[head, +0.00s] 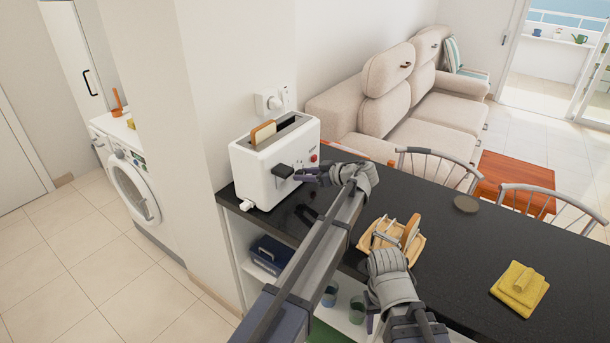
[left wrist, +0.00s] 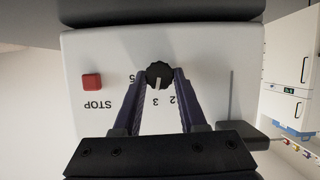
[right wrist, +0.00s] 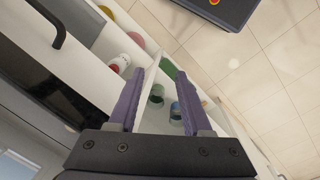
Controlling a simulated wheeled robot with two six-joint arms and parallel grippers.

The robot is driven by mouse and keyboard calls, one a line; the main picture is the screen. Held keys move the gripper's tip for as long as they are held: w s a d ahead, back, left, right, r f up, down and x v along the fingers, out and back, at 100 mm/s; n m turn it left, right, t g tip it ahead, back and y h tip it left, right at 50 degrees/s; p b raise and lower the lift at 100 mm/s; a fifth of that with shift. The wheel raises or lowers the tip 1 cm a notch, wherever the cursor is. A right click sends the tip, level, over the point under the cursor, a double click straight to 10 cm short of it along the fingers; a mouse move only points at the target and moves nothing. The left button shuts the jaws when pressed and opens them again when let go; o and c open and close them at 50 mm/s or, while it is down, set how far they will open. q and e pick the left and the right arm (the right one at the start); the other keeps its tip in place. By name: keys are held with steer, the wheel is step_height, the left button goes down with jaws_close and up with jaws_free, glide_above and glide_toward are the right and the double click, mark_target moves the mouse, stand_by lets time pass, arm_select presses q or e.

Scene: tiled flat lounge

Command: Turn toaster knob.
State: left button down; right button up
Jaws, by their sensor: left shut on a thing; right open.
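The white toaster (head: 262,180) stands on the black counter with a slice of bread (head: 263,132) in its slot. In the left wrist view its white panel (left wrist: 220,90) shows a black round knob (left wrist: 158,75) with a pale pointer mark, printed numbers, and a red STOP button (left wrist: 92,82). My left gripper (left wrist: 159,84) is shut on the knob, one finger on each side. In the head view my left gripper (head: 318,172) is at the toaster's front and hides the knob. My right gripper (right wrist: 160,88) is open and empty, over the counter's front edge and shelves.
The black counter (head: 450,225) carries a wooden rack (head: 375,240) with toast, a yellow cloth (head: 519,288) and a dark round disc (head: 466,204). The toaster's black lever (head: 283,171) juts out beside my left gripper. Cups (head: 330,295) stand on the shelf below.

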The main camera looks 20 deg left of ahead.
arm_select(q)
steer(key=shift+w+d+f+m+g+y, duration=0.1)
steer(key=shift+w+m+g+y, duration=0.15)
steer(key=shift+m+g, duration=0.55)
steer(key=shift+m+g+y+b, duration=0.45)
steer(key=shift+m+g+b, duration=0.2)
steer(key=shift+m, duration=0.85)
steer(key=shift+c, duration=2.3)
jaws_free()
steer(key=shift+d, duration=0.1)
steer(key=w+p+v, duration=0.1)
steer(key=p+v, duration=0.1)
steer(key=v, duration=0.5)
steer(key=shift+s+d, duration=0.35)
steer(key=shift+s, duration=0.15)
